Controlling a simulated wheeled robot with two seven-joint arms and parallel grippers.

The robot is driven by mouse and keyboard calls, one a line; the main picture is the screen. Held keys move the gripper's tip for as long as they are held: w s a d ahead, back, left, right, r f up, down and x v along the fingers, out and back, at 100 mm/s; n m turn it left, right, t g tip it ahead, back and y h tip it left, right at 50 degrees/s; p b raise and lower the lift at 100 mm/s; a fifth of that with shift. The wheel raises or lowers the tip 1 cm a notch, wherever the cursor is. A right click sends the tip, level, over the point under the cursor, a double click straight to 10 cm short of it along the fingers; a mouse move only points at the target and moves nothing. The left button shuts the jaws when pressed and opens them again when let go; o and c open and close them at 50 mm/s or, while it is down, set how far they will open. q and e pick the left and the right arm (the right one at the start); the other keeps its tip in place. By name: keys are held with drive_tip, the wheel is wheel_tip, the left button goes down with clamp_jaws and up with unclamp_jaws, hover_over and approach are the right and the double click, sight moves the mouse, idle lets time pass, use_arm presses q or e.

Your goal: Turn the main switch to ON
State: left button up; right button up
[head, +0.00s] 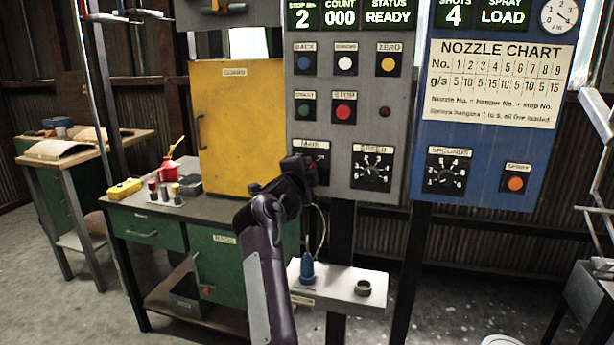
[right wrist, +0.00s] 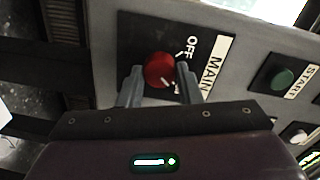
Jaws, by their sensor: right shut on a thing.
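The main switch is a red round knob (right wrist: 159,71) on a black plate labelled MAIN, with OFF marked near it in the right wrist view. My right gripper (right wrist: 160,85) has its two grey fingers on either side of the knob and is shut on it. The knob carries a light pointer mark, but I cannot tell for sure which position it is at. In the head view my right gripper (head: 303,172) reaches the MAIN plate (head: 320,154) and covers most of the knob. My left gripper does not show.
The grey panel (head: 350,100) has START (head: 305,108) and STOP (head: 344,111) buttons and a SPEED dial (head: 372,170). A blue panel (head: 480,140) stands to its right. A small shelf (head: 335,289) with a blue-tipped item is below. A yellow guard cabinet (head: 238,120) stands left.

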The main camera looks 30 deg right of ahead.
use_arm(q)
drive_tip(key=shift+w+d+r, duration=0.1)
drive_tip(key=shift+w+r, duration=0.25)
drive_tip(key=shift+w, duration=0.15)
use_arm(e)
drive_tip(key=shift+f+m, duration=0.1)
drive_tip(key=shift+m, duration=0.3)
drive_tip(key=o, duration=1)
